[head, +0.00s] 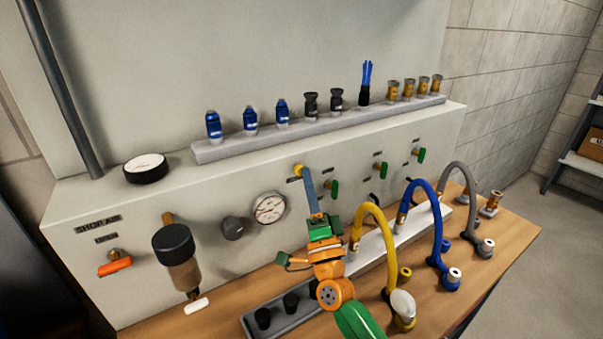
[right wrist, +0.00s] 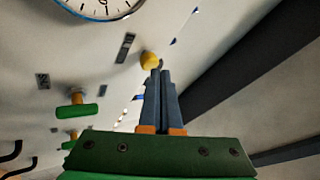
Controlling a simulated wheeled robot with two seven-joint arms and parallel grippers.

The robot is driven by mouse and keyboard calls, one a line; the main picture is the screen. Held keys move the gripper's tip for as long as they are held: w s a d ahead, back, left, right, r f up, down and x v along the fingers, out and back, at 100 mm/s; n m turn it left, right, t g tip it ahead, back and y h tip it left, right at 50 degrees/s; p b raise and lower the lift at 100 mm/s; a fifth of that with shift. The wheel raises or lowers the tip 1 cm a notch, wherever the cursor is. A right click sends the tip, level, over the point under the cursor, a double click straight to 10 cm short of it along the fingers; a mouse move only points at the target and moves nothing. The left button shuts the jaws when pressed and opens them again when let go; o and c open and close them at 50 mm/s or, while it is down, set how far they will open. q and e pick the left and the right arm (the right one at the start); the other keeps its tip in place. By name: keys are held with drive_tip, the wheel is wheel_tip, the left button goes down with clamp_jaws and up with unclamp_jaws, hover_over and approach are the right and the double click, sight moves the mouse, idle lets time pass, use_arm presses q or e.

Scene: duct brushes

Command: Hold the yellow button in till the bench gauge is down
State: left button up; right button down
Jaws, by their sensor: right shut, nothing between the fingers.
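The yellow button (head: 299,170) sits on the sloped grey panel, above and right of a round white gauge (head: 269,208). The gauge's needle is too small to read surely. My right gripper (head: 305,174) is shut and empty, its blue-grey fingers pointing at the panel with their tips at the button. In the right wrist view the button (right wrist: 149,60) shows just beyond and left of the fingertips (right wrist: 160,72); I cannot tell whether it is pressed in. The gauge's lower rim (right wrist: 100,8) shows at the top there. My left gripper is not in view.
Green valve handles (head: 334,189) line the panel to the right. Yellow, blue and grey hoses (head: 417,186) arch over the bench beside my right arm. A black regulator (head: 173,243) and a second gauge (head: 146,168) stand left. Fittings fill a rail (head: 220,149) above.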

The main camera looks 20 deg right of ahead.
drive_tip(key=shift+w+b, duration=0.4)
drive_tip(key=shift+w, duration=0.15)
idle(0.7)
idle(1.6)
drive_tip(key=shift+s+p, duration=0.55)
drive_tip(key=shift+s, duration=0.4)
drive_tip(key=shift+s+d, duration=0.1)
drive_tip(key=s, duration=0.1)
drive_tip(key=s+p, duration=0.1)
drive_tip(key=s, duration=0.1)
drive_tip(key=s+p, duration=0.1)
drive_tip(key=shift+s+d, duration=0.3)
drive_tip(key=shift+s, duration=0.05)
